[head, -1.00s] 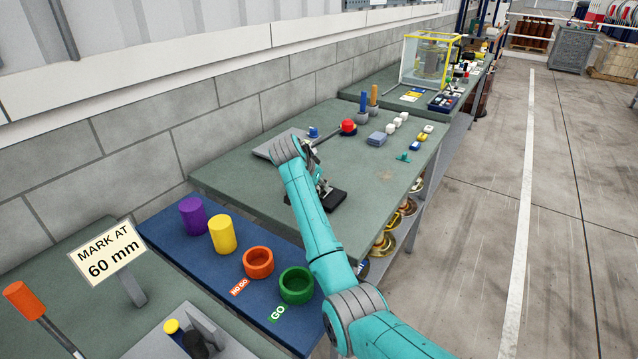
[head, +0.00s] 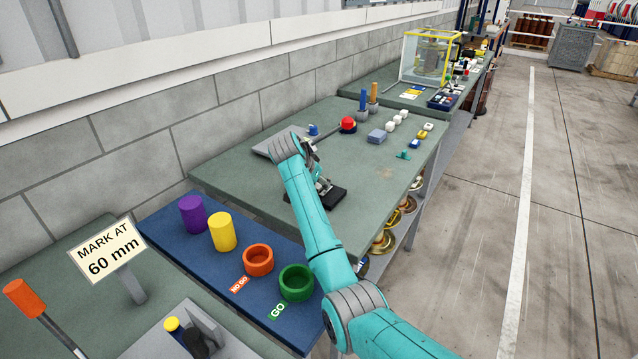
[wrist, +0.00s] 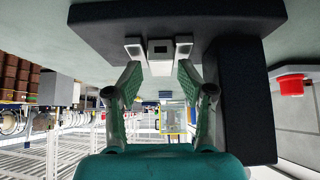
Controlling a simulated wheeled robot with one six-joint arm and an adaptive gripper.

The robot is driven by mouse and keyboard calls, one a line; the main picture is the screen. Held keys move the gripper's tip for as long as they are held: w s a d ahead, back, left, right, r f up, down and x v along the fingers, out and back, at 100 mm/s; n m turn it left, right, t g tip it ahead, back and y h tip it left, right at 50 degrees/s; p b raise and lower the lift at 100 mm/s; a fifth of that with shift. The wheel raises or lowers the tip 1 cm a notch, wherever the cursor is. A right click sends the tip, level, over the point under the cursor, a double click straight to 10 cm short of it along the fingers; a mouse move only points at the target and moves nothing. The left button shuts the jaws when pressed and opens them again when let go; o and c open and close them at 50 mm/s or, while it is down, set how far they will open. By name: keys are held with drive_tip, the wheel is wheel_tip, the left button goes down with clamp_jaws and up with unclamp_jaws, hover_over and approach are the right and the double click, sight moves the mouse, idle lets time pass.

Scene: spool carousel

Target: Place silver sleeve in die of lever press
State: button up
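My gripper (wrist: 160,72) is open in the wrist view, its two green-padded fingers apart with nothing seen gripped between them. Just beyond the fingertips, a dark block (wrist: 95,25) carries small light-grey pieces (wrist: 159,47), one in line with the gap. I cannot tell whether one is the silver sleeve or part of a die. In the head view, my gripper (head: 322,187) is low over the green bench by a black base (head: 330,199).
The green bench (head: 235,175) holds blue and orange posts (head: 364,101), a grey-blue block (head: 377,136) and several white pieces (head: 394,121). A blue board (head: 165,225) with coloured cylinders and rings lies nearer. A red-topped piece (wrist: 290,85) is right in the wrist view.

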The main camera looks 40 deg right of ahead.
drive_tip(key=v, duration=1.2)
drive_tip(key=shift+r, duration=0.4)
